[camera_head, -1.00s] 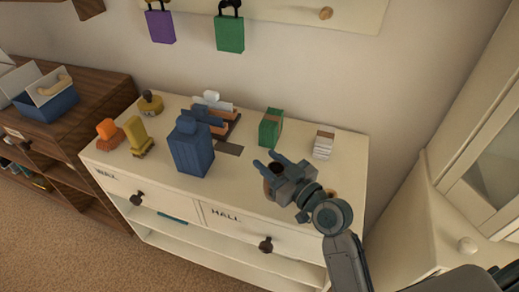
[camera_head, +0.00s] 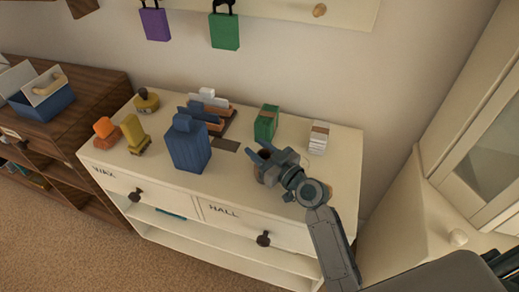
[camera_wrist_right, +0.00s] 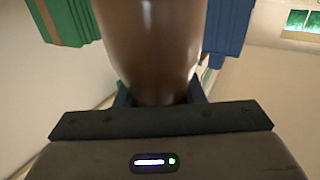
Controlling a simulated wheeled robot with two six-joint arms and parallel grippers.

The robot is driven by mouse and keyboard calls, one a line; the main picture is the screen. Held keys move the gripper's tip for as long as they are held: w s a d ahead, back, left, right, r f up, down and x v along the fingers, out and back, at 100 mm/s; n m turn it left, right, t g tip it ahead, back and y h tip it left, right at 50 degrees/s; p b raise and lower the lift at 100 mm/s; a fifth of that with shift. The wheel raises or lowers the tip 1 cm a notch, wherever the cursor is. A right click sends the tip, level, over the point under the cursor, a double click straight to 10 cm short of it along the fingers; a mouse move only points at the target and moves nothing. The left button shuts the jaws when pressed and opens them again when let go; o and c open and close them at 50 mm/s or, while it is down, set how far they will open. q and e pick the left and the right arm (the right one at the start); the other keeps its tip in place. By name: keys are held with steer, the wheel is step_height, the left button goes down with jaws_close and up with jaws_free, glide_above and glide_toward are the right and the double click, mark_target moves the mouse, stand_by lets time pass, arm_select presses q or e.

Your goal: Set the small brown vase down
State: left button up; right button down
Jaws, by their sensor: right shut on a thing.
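The small brown vase (camera_wrist_right: 152,50) fills the upper middle of the right wrist view, with a gripper finger at each side of its lower visible part. My right gripper (camera_head: 261,158) is shut on it, over the right half of the white cabinet top (camera_head: 225,182). In the head view the gripper hides most of the vase, and only small brown patches show. I cannot tell whether the vase's base touches the cabinet top. My left gripper is not in view.
A blue bottle-shaped thing (camera_head: 188,150) stands left of the gripper. A green box (camera_head: 266,122) and a white stack (camera_head: 318,138) stand behind it. A letter rack (camera_head: 215,122), yellow things and an orange thing (camera_head: 105,130) stand farther left. Bare top lies between bottle and gripper.

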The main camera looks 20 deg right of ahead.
steer(key=shift+f, duration=0.1)
steer(key=c, duration=0.9)
jaws_free()
steer(key=shift+c, duration=0.2)
steer(key=shift+r, duration=0.2)
steer(key=shift+s+d+f, duration=0.3)
steer(key=shift+s, duration=0.25)
steer(key=shift+b+v, duration=0.45)
steer(key=shift+v, duration=0.4)
arm_select(q)
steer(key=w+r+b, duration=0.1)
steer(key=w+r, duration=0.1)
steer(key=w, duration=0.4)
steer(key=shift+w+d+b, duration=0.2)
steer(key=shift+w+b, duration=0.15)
steer(key=shift+b, duration=0.05)
arm_select(e)
steer(key=v, duration=0.9)
steer(key=shift+r, duration=0.25)
